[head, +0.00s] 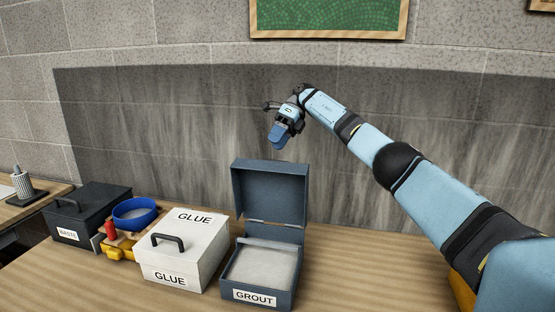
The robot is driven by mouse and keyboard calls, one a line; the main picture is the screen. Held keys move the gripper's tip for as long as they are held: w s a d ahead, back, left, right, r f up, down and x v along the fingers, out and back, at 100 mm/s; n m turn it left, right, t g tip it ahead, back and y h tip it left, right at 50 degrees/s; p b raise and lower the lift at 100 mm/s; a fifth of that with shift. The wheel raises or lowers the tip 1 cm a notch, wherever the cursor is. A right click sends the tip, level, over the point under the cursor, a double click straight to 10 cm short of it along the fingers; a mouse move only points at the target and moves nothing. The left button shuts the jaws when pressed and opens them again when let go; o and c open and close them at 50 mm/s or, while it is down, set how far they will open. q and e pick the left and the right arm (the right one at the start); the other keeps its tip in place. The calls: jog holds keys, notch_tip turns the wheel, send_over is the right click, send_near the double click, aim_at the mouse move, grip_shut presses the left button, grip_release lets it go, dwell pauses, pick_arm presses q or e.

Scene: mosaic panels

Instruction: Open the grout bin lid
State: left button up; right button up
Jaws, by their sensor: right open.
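The grout bin (282,292) is a dark blue-grey box with a white GROUT label on its front, standing on the wooden bench. Its lid (270,192) is swung up and stands upright at the back of the bin. Pale grey grout (262,267) shows inside. My right gripper (279,138) is open and empty, above and behind the raised lid, apart from it. My left gripper is not in view.
A white GLUE box (206,253) with a shut lid and black handle stands left of the grout bin. Further left are a blue round container (136,214), yellow and red items, and a black WASTE box (88,212). The bench (345,270) right of the bin is clear.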

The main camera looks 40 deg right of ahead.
notch_tip(320, 180, up, 13)
jog(key=p, duration=0.3)
jog(key=shift+p, duration=0.3)
jog(key=shift+f, duration=0.1)
jog(key=shift+a, duration=0.1)
